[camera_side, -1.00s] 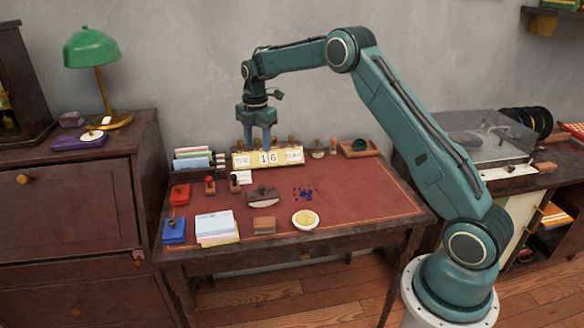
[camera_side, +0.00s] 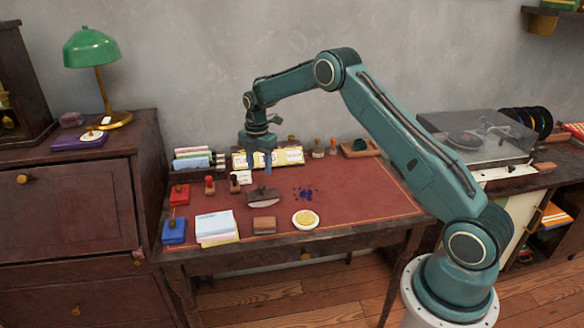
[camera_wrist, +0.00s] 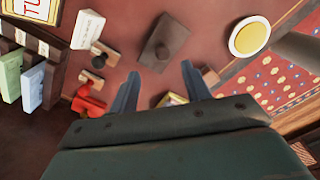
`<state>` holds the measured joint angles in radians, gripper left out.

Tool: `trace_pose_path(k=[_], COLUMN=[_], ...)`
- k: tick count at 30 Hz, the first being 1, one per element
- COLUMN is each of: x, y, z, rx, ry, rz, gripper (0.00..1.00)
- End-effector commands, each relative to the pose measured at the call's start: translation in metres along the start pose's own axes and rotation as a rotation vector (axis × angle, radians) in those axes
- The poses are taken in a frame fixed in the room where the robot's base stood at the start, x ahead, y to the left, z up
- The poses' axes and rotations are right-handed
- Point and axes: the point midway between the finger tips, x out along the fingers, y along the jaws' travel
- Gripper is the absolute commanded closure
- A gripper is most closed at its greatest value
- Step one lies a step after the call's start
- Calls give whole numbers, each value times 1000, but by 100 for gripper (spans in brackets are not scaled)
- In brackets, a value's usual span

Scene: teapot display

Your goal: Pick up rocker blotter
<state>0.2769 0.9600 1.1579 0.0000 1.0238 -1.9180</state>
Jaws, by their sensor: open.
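The rocker blotter (camera_side: 262,196), a dark brown block with a knob on top and a pale curved underside, stands on the red desk top (camera_side: 345,200). In the wrist view the rocker blotter (camera_wrist: 170,32) lies beyond my fingertips, at the top middle, seen from above with its knob showing. My gripper (camera_side: 260,168) is open and empty, its fingers pointing down above and a little behind the blotter, apart from it. In the wrist view my gripper (camera_wrist: 158,80) shows two separated fingers with nothing held between them.
Near the blotter are hand stamps (camera_side: 210,185), a brown block (camera_side: 264,225), a round yellow dish (camera_side: 305,219) and a paper stack (camera_side: 214,228). A flip calendar (camera_side: 287,156) stands behind. Bare desk lies to the right.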

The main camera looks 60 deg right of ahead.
Motion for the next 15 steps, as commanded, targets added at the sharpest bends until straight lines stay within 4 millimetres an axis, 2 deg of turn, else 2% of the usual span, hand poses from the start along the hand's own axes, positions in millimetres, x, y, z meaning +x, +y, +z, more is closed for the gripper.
trace_pose_path(k=[4, 15], x=[14, 22], y=[0, -1], z=[0, 0], rx=[0, 0], ry=[0, 0], rz=[-1, -1], gripper=[52, 52])
